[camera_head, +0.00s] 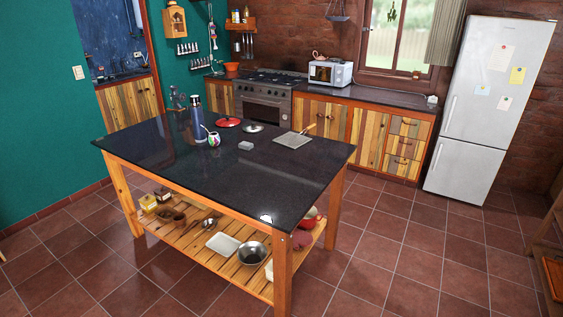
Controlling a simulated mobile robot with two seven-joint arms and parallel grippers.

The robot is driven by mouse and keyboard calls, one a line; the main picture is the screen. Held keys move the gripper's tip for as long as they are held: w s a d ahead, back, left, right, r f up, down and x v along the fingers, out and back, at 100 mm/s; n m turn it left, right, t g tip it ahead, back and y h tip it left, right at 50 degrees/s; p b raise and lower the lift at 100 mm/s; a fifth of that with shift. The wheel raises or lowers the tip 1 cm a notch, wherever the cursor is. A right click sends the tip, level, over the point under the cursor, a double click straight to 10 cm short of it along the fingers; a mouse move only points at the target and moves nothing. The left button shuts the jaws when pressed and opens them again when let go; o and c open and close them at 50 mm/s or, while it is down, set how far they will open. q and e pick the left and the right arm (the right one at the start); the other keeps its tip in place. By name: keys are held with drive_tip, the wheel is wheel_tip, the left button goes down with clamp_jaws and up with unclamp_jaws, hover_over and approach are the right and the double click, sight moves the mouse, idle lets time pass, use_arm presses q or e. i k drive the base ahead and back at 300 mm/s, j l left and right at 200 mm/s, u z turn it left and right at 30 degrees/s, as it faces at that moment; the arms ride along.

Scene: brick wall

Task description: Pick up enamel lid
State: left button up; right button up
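A red, round lid (228,122), which looks like the enamel lid, lies near the far edge of the dark-topped kitchen island (215,180). A silver, round lid-like piece (253,128) lies just to its right. Neither of my grippers is in view.
A blue flask (198,118), a patterned mug (213,139), a small grey block (246,145) and a flat board with a handle (293,140) stand around the lids. The island's near half is mostly clear. Tiled floor (400,260) lies open to the right.

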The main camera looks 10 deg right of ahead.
sight(226, 122)
drive_tip(key=z, duration=0.45)
drive_tip(key=i+l+u, duration=0.1)
drive_tip(key=i+l, duration=0.15)
drive_tip(key=i+l+u, duration=0.1)
drive_tip(key=i+l, duration=0.15)
drive_tip(key=l, duration=0.15)
drive_tip(key=i+l+u, duration=0.1)
drive_tip(key=l, duration=0.25)
drive_tip(key=i+l, duration=0.3)
drive_tip(key=i+l+u, duration=0.15)
drive_tip(key=l, duration=0.35)
drive_tip(key=i+l+u, duration=0.1)
drive_tip(key=i+l, duration=0.2)
drive_tip(key=i+l+u, duration=0.1)
drive_tip(key=l, duration=0.4)
drive_tip(key=i+u, duration=0.25)
drive_tip(key=i, duration=4.95)
drive_tip(key=i+l+u, duration=0.15)
drive_tip(key=i+u, duration=0.2)
drive_tip(key=i, duration=0.25)
drive_tip(key=i+l+u, duration=0.25)
drive_tip(key=i+u, duration=0.15)
drive_tip(key=i, duration=0.15)
drive_tip(key=i+l+u, duration=0.35)
drive_tip(key=i+l, duration=0.1)
drive_tip(key=i, duration=0.05)
